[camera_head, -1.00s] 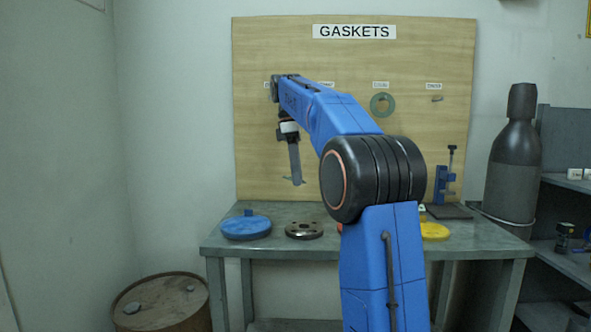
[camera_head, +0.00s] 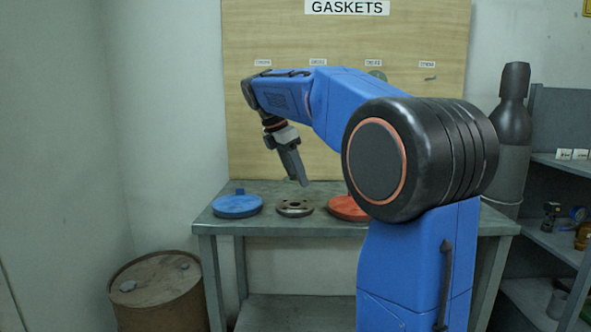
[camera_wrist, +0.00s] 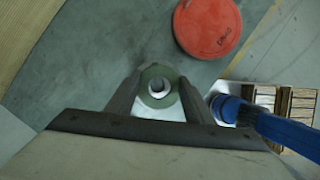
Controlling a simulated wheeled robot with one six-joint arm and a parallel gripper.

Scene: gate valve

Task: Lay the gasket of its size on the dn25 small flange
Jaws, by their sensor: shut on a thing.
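The gasket (camera_wrist: 174,96) is a green ring held between the two fingers of my gripper (camera_wrist: 158,98) in the wrist view. Through and below the ring shows a pale metal surface, and I cannot tell how much of it is the flange. In the head view a dark grey flange (camera_head: 294,208) with holes lies on the bench. My gripper (camera_head: 302,184) points down just above it, a little right of its middle. The gasket cannot be made out in the head view. Whether the gasket touches the flange I cannot tell.
A blue disc (camera_head: 237,206) lies left of the flange, and an orange-red disc (camera_head: 347,208) lies right of it, also in the wrist view (camera_wrist: 208,26). The bench (camera_head: 214,227) stands before the GASKETS board (camera_head: 240,130). Another gasket (camera_head: 377,75) hangs there, partly hidden. A rusty drum (camera_head: 160,300) stands left.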

